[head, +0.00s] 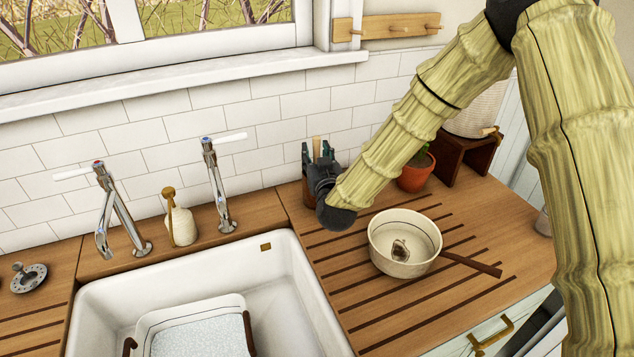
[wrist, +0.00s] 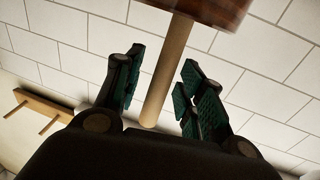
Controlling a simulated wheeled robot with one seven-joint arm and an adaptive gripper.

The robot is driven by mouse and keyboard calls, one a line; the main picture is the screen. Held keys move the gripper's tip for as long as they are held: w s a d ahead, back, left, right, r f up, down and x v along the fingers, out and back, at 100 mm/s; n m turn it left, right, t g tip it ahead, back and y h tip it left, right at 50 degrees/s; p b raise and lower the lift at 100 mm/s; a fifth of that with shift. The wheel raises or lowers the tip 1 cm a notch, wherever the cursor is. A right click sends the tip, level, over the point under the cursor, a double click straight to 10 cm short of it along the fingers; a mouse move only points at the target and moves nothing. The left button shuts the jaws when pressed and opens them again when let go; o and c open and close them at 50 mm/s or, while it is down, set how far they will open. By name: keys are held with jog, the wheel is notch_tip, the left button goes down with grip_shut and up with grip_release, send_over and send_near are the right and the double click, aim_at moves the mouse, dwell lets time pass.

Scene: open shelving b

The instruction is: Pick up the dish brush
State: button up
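A pale wooden handle (wrist: 167,72), apparently the dish brush's, stands between the fingers of my gripper (wrist: 162,82) in the wrist view. The fingers are open, with gaps on both sides of the handle. The handle comes out of a brown holder (wrist: 195,8) at the top edge of that view; any brush head is hidden. In the head view, the handle's tip (head: 316,148) shows just above my gripper (head: 320,162), by the tiled wall. The brown holder (head: 306,192) is mostly hidden behind my gripper there.
A cream saucepan (head: 404,243) stands on the grooved wooden counter close in front of my gripper. A potted plant (head: 415,173) is to the right. A white sink (head: 290,290), taps (head: 217,185) and a soap dispenser (head: 180,222) are to the left. The tiled wall is close behind.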

grip_shut()
jog(key=shift+r, duration=0.15)
